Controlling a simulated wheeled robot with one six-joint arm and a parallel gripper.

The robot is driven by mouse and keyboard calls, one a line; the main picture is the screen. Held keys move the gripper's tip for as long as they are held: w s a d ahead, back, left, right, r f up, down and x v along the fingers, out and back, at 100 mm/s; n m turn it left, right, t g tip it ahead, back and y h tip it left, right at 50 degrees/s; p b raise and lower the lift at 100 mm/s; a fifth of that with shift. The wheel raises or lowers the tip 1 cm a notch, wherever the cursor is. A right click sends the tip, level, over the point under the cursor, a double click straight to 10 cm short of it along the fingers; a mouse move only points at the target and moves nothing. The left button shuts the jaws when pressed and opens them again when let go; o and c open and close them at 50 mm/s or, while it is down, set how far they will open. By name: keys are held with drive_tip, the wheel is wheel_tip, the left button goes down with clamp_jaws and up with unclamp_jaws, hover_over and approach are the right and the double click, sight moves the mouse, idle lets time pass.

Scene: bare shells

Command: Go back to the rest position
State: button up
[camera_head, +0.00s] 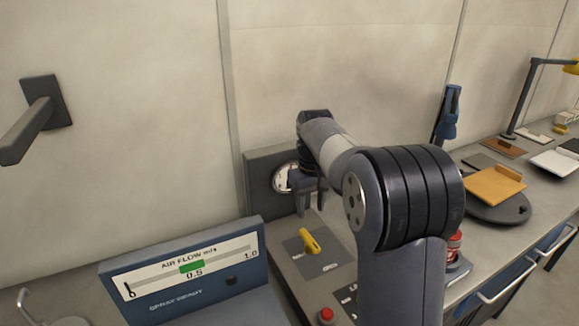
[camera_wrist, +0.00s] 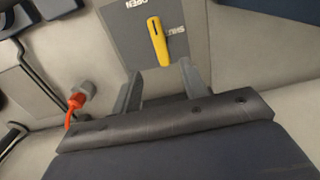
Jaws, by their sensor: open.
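My gripper (camera_head: 311,197) is open and empty in the head view, held above the grey bench near the wall. Its two fingers (camera_wrist: 158,88) also show apart in the wrist view. A yellow lever (camera_head: 310,241) on a dark plate sits below and in front of the gripper. In the wrist view the yellow lever (camera_wrist: 158,41) lies just beyond the fingertips, apart from them, with "OPEN" and partly hidden lettering on its plate. My arm hides part of the bench in the head view.
A round gauge (camera_head: 282,178) is on a grey panel behind the gripper. A blue air flow panel (camera_head: 185,270) stands at left. A red button (camera_head: 326,315) is at the front. At right are an orange board (camera_head: 494,184) and a desk lamp (camera_head: 529,95).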

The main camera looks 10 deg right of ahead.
sight(309, 238)
wheel_tip(309, 238, down, 10)
drive_tip(key=shift+f+p, duration=0.15)
drive_tip(key=shift+p, duration=0.35)
wheel_tip(309, 238, up, 10)
drive_tip(key=b, duration=0.1)
wheel_tip(309, 238, down, 10)
drive_tip(key=shift+s+p, duration=0.1)
drive_tip(key=shift+p, duration=0.45)
drive_tip(key=shift+m, duration=0.3)
drive_tip(key=m, duration=0.8)
drive_tip(key=shift+m, duration=0.4)
